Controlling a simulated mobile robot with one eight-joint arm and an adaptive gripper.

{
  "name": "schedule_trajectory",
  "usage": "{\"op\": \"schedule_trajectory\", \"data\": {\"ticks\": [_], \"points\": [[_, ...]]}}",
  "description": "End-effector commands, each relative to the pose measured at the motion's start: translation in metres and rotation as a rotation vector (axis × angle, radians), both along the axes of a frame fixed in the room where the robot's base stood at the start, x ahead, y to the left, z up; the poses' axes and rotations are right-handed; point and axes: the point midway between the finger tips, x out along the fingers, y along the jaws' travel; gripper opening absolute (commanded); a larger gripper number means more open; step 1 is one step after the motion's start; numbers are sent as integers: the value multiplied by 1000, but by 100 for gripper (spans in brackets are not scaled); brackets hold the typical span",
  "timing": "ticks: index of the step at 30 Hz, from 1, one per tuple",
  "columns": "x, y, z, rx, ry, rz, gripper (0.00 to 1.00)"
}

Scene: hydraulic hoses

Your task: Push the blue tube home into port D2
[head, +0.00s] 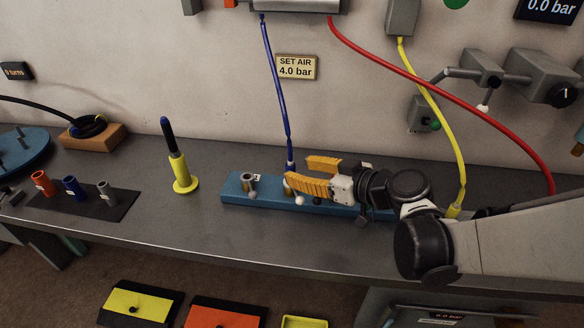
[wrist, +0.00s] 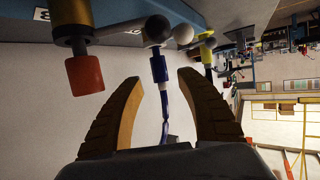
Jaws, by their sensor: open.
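The blue tube (head: 275,85) hangs from a grey box on the wall to the blue port block (head: 232,191) on the bench. Its lower end meets the block behind my gripper (head: 299,172), so its seating is hidden there. In the wrist view, the blue tube (wrist: 161,95) with its pale collar runs between the two tan fingers of my gripper (wrist: 160,78). The fingers are open, one on each side of the tube, with visible gaps. The port block (wrist: 135,10) shows at the top of the wrist view. I cannot read a D2 label.
A yellow tube (head: 445,120) and a red tube (head: 440,90) hang behind my arm. A red-capped fitting (wrist: 85,75) is left of my fingers in the wrist view. A yellow stand (head: 182,175) with a dark tool is left of the block. Bare bench lies between them.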

Motion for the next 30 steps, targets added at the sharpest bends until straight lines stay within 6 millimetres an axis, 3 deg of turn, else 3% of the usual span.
{"op": "schedule_trajectory", "data": {"ticks": [3,10,25,30], "points": [[-16,-22,10,0,0,-4,44],[-39,-51,23,-1,-1,-3,44],[-47,-59,26,-3,6,-2,44],[-64,-67,15,-59,151,-74,44]]}}
